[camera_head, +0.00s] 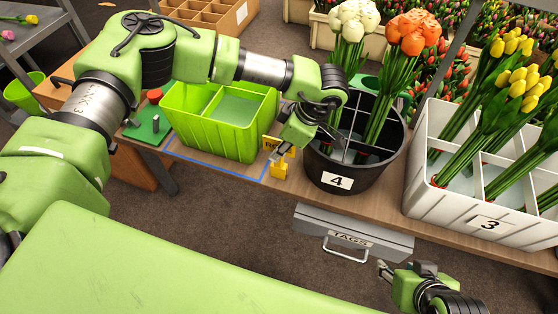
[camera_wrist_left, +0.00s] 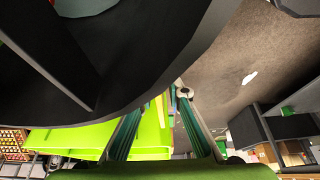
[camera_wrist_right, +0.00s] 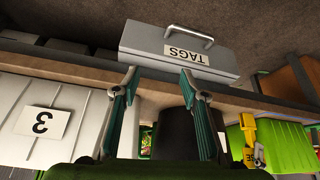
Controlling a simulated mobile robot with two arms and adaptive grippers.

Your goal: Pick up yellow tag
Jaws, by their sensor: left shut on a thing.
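A yellow tag (camera_head: 279,171) is at the front edge of the bench, left of the black bucket marked 4 (camera_head: 336,181). A yellow label with dark letters (camera_head: 270,143) shows just above it, partly hidden by my gripper. My left gripper (camera_head: 284,151) is shut on the yellow tag, its fingers pointing down. In the left wrist view, a yellow strip (camera_wrist_left: 160,108) shows between the fingers. The tag also shows upside down in the right wrist view (camera_wrist_right: 248,130). My right gripper (camera_wrist_right: 158,72) is open and empty, low in front of the bench.
A green divided crate (camera_head: 212,130) stands left of the tag, behind a blue outline. The black bucket holds white and orange tulips. A white crate marked 3 (camera_head: 440,197) holds yellow tulips. A closed grey drawer marked TAGS (camera_head: 350,236) hangs under the bench.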

